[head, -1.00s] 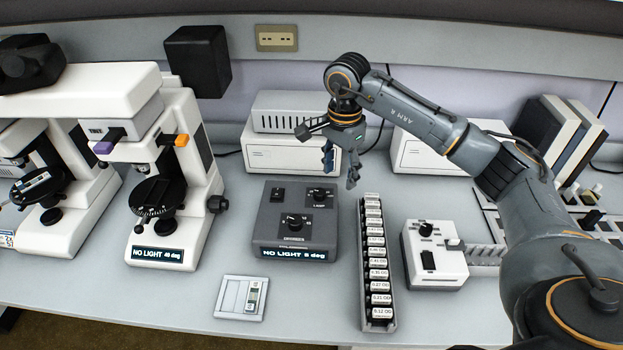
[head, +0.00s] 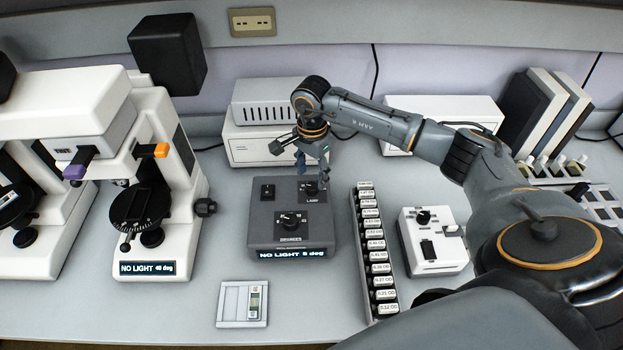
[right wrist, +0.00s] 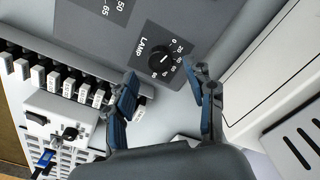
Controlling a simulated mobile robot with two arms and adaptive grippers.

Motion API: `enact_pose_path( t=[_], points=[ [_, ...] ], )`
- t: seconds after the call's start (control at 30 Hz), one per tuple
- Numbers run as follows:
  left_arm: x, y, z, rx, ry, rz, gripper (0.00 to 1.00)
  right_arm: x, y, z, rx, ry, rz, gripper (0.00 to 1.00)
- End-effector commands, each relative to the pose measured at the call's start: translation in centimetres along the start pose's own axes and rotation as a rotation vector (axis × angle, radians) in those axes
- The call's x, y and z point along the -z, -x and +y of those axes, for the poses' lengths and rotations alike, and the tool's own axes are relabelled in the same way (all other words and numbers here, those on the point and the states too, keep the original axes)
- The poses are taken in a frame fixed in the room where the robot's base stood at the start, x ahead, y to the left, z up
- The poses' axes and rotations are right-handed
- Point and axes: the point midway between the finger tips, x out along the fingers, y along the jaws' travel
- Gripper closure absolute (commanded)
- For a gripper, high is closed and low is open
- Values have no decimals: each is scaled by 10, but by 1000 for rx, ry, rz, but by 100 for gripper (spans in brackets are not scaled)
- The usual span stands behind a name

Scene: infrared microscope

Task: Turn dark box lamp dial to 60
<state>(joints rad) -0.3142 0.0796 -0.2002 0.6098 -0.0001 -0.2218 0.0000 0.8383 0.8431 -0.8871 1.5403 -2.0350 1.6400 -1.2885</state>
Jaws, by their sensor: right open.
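The dark box (head: 263,226) stands on the bench, with a display reading "NO LIGHT" and a small degree figure. Its lamp dial is a black knob (right wrist: 161,60) on a dark panel marked LAMP, with numbers around it, in the right wrist view. In the head view the lamp dial (head: 311,188) is at the box's back right, partly behind the fingers. My right gripper (head: 312,172) is over that corner, pointing down. In the right wrist view my right gripper (right wrist: 168,85) is open, with the knob between and beyond its fingertips, apparently untouched. My left gripper is out of view.
A larger dial (head: 289,222) and a switch (head: 267,191) are on the same box. A rack of labelled filters (head: 383,309) stands close to its right. White microscopes (head: 165,185) are at left. A white case (head: 248,147) is behind. A small white tile (head: 231,304) lies in front.

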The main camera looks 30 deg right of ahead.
Motion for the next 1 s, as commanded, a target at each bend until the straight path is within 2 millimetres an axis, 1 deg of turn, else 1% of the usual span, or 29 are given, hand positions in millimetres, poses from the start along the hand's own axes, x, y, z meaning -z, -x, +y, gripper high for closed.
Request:
enact_pose_path(
  t=[0.03, 0.1, 0.2, 0.3, 0.63, 0.9, 1.0],
  points=[
    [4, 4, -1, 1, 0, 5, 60, -1, -8, 1, -3, 1, -1, 46],
    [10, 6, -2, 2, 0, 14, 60, -1, -19, 1, -3, 1, -2, 46],
    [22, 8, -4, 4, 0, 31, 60, 0, -31, 0, -2, 0, 0, 46],
    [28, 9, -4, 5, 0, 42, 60, 0, -38, 0, -1, 1, 0, 46],
    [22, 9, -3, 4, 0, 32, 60, 0, -41, 0, 1, 2, 1, 46],
    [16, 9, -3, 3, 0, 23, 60, 0, -41, 0, 0, 1, 1, 100],
    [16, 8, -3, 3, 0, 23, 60, 0, -41, 0, 0, 1, 1, 100]
  ],
)
